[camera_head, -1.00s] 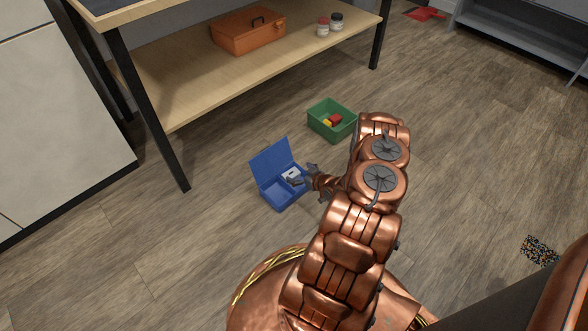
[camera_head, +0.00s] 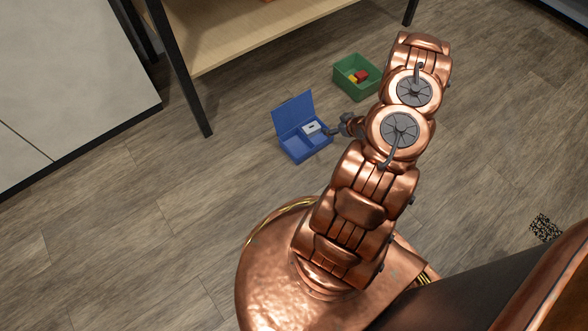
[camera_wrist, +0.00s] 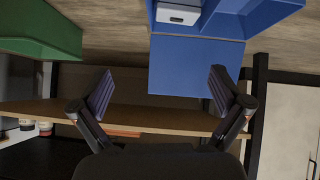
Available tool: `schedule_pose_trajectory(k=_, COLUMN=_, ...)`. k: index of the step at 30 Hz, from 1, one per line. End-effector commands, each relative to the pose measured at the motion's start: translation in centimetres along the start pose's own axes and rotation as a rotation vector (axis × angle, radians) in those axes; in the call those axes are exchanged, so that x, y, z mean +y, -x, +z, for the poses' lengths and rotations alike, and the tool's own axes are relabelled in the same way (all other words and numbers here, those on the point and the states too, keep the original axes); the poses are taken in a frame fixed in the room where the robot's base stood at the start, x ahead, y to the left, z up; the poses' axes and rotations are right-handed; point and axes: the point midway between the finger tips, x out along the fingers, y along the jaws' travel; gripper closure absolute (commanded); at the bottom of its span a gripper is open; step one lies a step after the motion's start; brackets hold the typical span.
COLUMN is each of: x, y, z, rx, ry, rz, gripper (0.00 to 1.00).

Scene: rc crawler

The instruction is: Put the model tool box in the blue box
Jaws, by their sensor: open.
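The blue box (camera_head: 291,110) stands on the floor with its lid raised. A small white box with a dark slot (camera_head: 311,128), which looks like the model tool box, lies inside it, towards the right. In the wrist view, upside down, the blue lid (camera_wrist: 195,67) shows between and beyond my fingers, and the white box (camera_wrist: 178,14) is at the top edge. My gripper (camera_wrist: 162,92) is open and empty, its two fingers spread wide. In the head view my gripper (camera_head: 342,126) is just right of the blue box, apart from the white box.
A green bin (camera_head: 345,85) with red and yellow pieces stands behind, near my arm; its wall also shows in the wrist view (camera_wrist: 40,30). A table with a wooden lower shelf (camera_head: 240,40) is at the back, a pale cabinet (camera_head: 70,80) at left. The floor in front is clear.

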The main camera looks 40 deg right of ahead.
Motion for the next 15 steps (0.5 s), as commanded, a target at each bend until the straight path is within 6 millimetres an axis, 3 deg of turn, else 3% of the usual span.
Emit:
schedule_pose_trajectory(k=6, x=1.3, y=1.8, z=-3.7, rx=-0.178, ry=0.064, rz=0.036, gripper=0.0)
schedule_pose_trajectory(k=15, x=1.1, y=5.8, z=-9.4, rx=-0.383, ry=0.101, rz=0.1, gripper=0.0)
